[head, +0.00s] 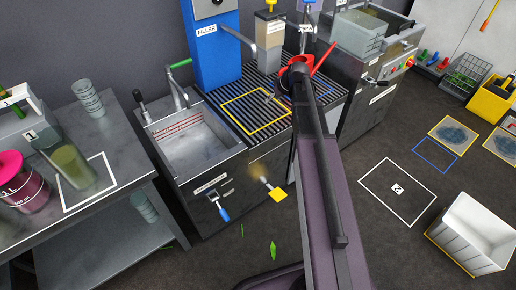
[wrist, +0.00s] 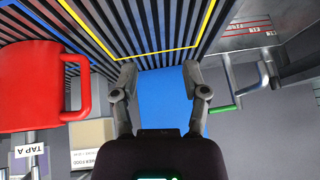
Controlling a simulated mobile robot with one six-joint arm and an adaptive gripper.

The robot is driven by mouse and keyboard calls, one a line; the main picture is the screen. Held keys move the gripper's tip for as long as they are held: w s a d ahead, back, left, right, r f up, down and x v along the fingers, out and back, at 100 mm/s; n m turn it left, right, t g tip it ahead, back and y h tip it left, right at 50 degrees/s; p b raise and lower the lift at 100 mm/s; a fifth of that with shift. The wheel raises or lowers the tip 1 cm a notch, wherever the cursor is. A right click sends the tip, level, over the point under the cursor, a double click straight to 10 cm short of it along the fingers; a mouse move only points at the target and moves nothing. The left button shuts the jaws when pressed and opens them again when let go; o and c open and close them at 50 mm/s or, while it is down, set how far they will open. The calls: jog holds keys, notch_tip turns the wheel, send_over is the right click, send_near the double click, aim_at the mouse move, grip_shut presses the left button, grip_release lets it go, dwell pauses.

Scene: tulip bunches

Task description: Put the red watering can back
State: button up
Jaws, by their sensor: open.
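The red watering can (head: 299,66) is on the slatted rack (head: 246,88), partly hidden behind my arm in the head view; its long spout points up and right. In the wrist view the can (wrist: 32,84) is at the left, with its handle facing the fingers. A blue outline (wrist: 69,95) runs close beside it; whether the can is fully inside the outline is hidden. My gripper (wrist: 160,72) is open and empty, with the can outside and apart from its fingers. A yellow outline (head: 229,108) on the rack is empty.
The sink (head: 190,150) is left of the rack. The blue filler (head: 212,50) and a food dispenser (head: 269,38) stand behind it. A grey machine (head: 362,85) stands to the right. A bench (head: 115,150) with pots is at far left.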

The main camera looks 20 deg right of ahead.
jog(key=s+a+f+m+g+h, duration=0.1)
jog(key=s+a, duration=0.3)
jog(key=s, duration=0.3)
jog(key=s+a+m+g+h, duration=0.1)
jog(key=s+a+g, duration=0.1)
jog(key=s+a, duration=0.3)
jog(key=s+a+f+m+g+h, duration=0.1)
jog(key=s+a, duration=0.3)
jog(key=s, duration=0.6)
jog(key=shift+s+a+f+g, duration=0.35)
jog(key=shift+a+g, duration=0.05)
jog(key=shift+g, duration=0.2)
jog(key=shift+a, duration=0.1)
